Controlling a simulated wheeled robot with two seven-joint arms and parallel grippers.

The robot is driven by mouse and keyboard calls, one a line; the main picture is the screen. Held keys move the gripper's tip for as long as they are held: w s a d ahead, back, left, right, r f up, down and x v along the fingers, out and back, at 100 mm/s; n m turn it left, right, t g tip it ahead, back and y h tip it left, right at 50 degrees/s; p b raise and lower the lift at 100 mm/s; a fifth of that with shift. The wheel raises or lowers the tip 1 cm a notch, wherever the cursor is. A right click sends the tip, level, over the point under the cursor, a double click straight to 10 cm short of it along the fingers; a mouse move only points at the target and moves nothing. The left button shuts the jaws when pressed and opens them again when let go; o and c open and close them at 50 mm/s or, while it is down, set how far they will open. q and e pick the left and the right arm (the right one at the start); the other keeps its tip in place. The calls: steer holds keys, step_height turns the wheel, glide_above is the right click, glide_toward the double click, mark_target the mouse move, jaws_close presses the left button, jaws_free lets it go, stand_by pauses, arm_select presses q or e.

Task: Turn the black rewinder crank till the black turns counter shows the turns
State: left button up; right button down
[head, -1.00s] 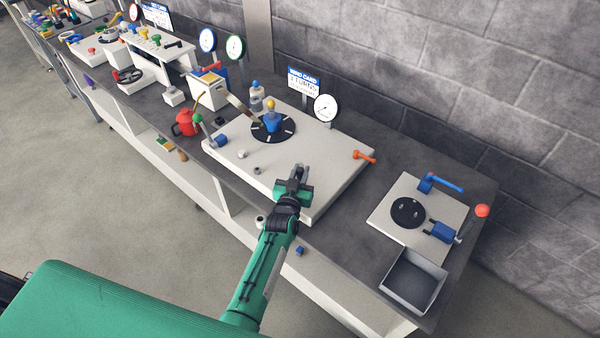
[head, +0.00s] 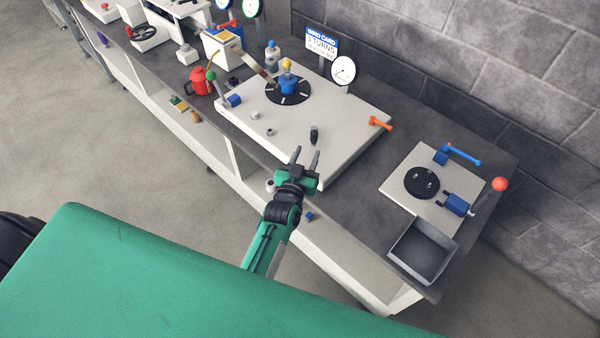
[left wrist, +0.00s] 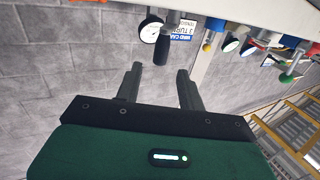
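The black crank's dark upright grip (head: 314,134) stands near the front edge of the white machine plate (head: 350,130). It also shows in the left wrist view (left wrist: 161,50), beyond the gap between my fingertips. My left gripper (head: 305,152) is open and empty, in front of the grip and apart from it. Its two fingers show spread in the left wrist view (left wrist: 160,72). My right gripper is out of view.
A black disc (head: 275,98) with a blue and yellow piece sits on the plate. An orange lever (head: 380,123) is at its right edge. Further right are a smaller plate (head: 397,185) with blue clamps, a red-knobbed lever (head: 500,184) and a grey bin (head: 400,257). Bare bench lies between the plates.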

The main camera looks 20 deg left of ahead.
arm_select(q)
steer(key=shift+s+b, duration=0.55)
steer(key=shift+s, duration=2.25)
